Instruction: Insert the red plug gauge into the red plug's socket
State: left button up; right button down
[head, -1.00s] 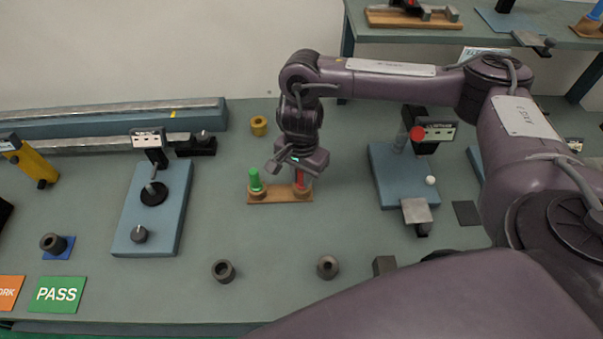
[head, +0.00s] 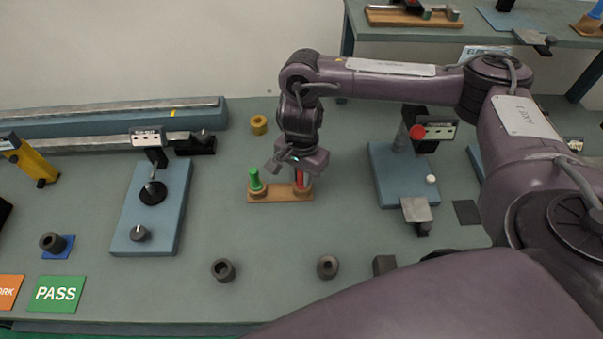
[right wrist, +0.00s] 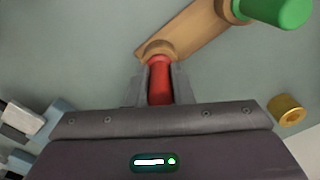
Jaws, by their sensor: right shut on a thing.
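The red plug gauge (head: 300,178) is at the right end of the wooden holder (head: 280,196). The red plug (right wrist: 160,80) also shows in the right wrist view between the two fingers, its far end at the tan socket ring (right wrist: 157,50). My right gripper (right wrist: 160,84) is shut on the red plug. The gripper body hides the plug's top in the head view. I cannot tell how deep the plug sits in the socket. The green plug (head: 254,179) stands in the holder's left socket. My left gripper is not in view.
A brass ring (head: 259,125) lies behind the holder. Grey collars (head: 223,270) (head: 327,267) lie in front. A blue plate with a dial gauge (head: 150,215) is at left, and another blue-based stand (head: 385,175) is at right. The table directly before the holder is clear.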

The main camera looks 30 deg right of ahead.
jog(key=c, duration=1.2)
grip_release()
jog(key=shift+r+p, duration=0.6)
jog(key=shift+r, duration=3.3)
